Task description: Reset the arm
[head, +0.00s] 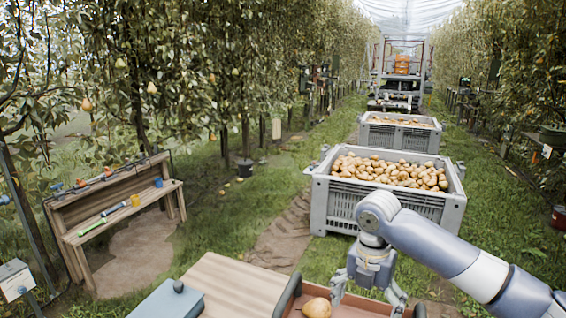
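My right arm comes in from the right, and its gripper (368,293) points down near the bottom of the view. Its two fingers are spread apart with nothing seen between them. A yellow-brown pear (317,309) lies in a dark-rimmed tray (287,297) at the bottom edge, left of the gripper and apart from it as far as I can see. The lower part of the tray is cut off by the frame. My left gripper is not in view.
A grey crate (330,204) full of pears stands beyond my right gripper, with another crate (401,138) and a vehicle (402,75) behind. A wooden bench (122,214) with tools stands at left. A wooden surface (225,283) and a blue-grey box (168,301) are at the bottom.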

